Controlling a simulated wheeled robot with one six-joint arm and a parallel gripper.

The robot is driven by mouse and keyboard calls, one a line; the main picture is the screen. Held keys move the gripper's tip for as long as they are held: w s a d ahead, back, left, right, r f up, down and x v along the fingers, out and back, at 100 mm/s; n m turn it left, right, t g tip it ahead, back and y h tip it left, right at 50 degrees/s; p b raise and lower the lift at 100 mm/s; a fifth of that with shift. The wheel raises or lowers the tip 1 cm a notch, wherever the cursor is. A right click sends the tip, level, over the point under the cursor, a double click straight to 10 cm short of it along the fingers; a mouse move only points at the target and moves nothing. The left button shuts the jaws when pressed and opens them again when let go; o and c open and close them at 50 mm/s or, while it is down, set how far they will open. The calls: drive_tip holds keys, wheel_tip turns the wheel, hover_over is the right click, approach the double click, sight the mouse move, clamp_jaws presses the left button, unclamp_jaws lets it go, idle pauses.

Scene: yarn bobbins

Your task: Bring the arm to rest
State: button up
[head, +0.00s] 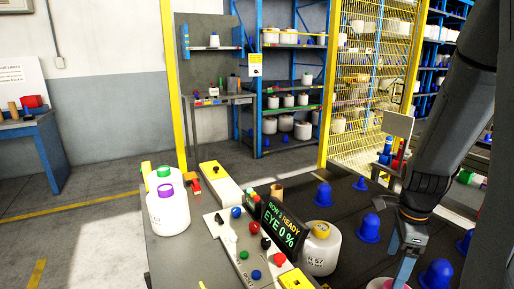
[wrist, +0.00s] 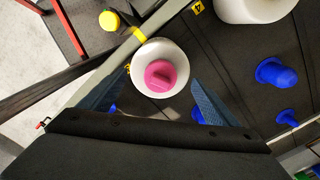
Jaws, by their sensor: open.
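My arm (head: 455,120) comes down from the upper right in the head view. My gripper (head: 402,270) points down over the dark table at the lower right; the frame's bottom edge cuts off its tips. In the wrist view my gripper (wrist: 160,78) is open, with one blue finger at each side. A white bobbin with a pink top (wrist: 160,75) shows between and beyond the fingertips. I see no contact with it, but its depth below the fingers is hard to tell. Its pink top also shows at the head view's bottom edge (head: 380,285).
Several blue pegs (head: 368,228) stand on the dark table around my gripper. A white bobbin with a yellow top (head: 321,248) stands left of it, beside a display (head: 281,229) and a button panel (head: 240,240). More white bobbins (head: 168,212) stand farther left.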

drive_tip(key=s+a+r+n, duration=0.1)
drive_tip(key=a+r+n, duration=0.1)
drive_tip(key=a+n, duration=0.8)
drive_tip(key=s+a+r+n+t, duration=0.1)
drive_tip(key=s+a+r+n, duration=0.1)
drive_tip(key=a+n, duration=0.9)
drive_tip(key=shift+s+r+n, duration=0.15)
drive_tip(key=shift+r+n, duration=0.3)
drive_tip(key=shift+n, duration=0.65)
